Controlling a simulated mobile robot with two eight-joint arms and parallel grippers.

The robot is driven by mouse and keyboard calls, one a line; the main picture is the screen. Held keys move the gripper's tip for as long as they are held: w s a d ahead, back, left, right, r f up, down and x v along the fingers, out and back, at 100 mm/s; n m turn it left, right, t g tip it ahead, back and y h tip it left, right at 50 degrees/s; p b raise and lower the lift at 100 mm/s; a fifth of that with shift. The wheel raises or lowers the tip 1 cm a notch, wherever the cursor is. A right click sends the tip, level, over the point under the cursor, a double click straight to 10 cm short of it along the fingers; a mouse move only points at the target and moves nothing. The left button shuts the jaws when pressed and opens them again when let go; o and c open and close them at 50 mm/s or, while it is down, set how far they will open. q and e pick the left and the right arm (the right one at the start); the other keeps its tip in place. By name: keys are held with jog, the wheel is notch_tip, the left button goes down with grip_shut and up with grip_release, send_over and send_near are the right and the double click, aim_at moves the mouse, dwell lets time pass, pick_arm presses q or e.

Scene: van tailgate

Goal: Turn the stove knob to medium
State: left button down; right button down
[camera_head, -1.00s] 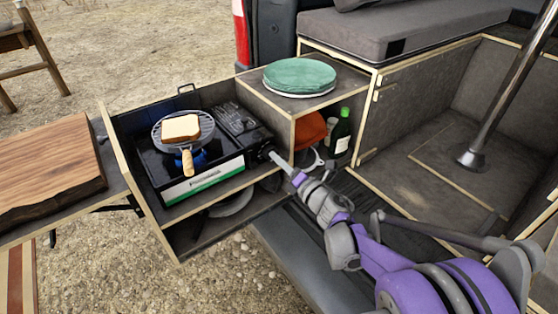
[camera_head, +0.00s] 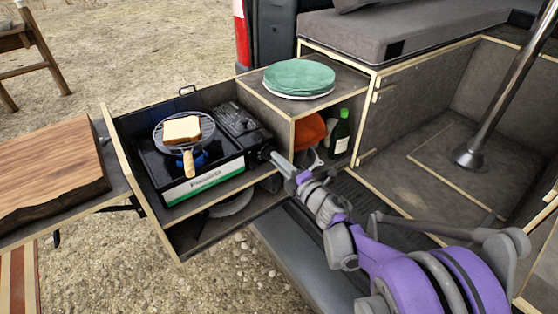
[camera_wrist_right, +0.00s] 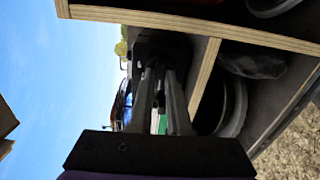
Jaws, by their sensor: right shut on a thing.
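The portable gas stove (camera_head: 205,175) sits in the pulled-out drawer, with a white and green front panel. A blue flame (camera_head: 200,160) burns under a round grill pan (camera_head: 163,141) holding a slice of bread (camera_head: 181,129). The dark stove knob (camera_head: 265,152) is at the stove's right end, mostly hidden by my right gripper (camera_head: 274,157). In the right wrist view, the two fingers of my right gripper (camera_wrist_right: 162,72) are closed on the dark knob (camera_wrist_right: 160,44). The knob's setting marks cannot be read. My left gripper is not in view.
A shelf with green-topped plates (camera_head: 299,77) stands right of the stove, above a green bottle (camera_head: 340,134) and an orange item (camera_head: 309,131). A wooden board (camera_head: 45,170) lies at left. A metal pole (camera_head: 505,90) rises at right.

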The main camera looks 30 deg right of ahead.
jog(key=m, duration=0.4)
jog(key=shift+m, duration=0.4)
dwell(0.4)
jog(key=c, duration=0.9)
grip_release()
jog(key=shift+o, duration=0.2)
jog(key=shift+s, duration=0.15)
jog(key=s+p, duration=0.1)
jog(key=s, duration=0.9)
jog(key=shift+s+d, duration=0.3)
jog(key=shift+d, duration=0.1)
jog(key=shift+r+m, duration=0.1)
jog(key=shift+m, duration=0.2)
